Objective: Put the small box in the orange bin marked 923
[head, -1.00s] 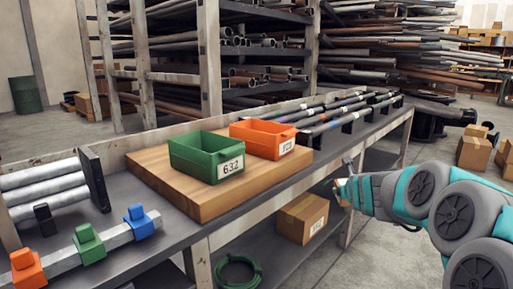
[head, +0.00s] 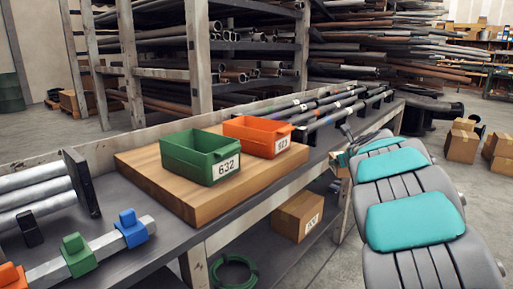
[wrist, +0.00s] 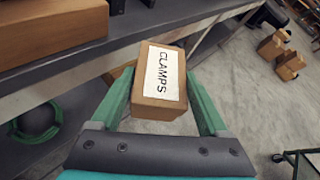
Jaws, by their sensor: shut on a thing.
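The small box (wrist: 159,83) is brown cardboard with a white label reading CLAMPS. In the wrist view my gripper (wrist: 160,90) is shut on it, one green finger on each side. In the head view my gripper (head: 339,158) is by the bench's front edge, right of the bins, partly hidden by my arm. The orange bin (head: 256,136) stands on a wooden board (head: 160,182) on the bench. Its white label is small, and its digits are hard to read. It looks empty from here.
A green bin (head: 200,156) marked 632 stands in front of the orange bin, to the left. Pipes in black holders (head: 345,106) lie behind to the right. Coloured clamps (head: 131,228) sit at front left. A larger cardboard box (head: 298,215) and green coil (head: 234,268) are on the lower shelf.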

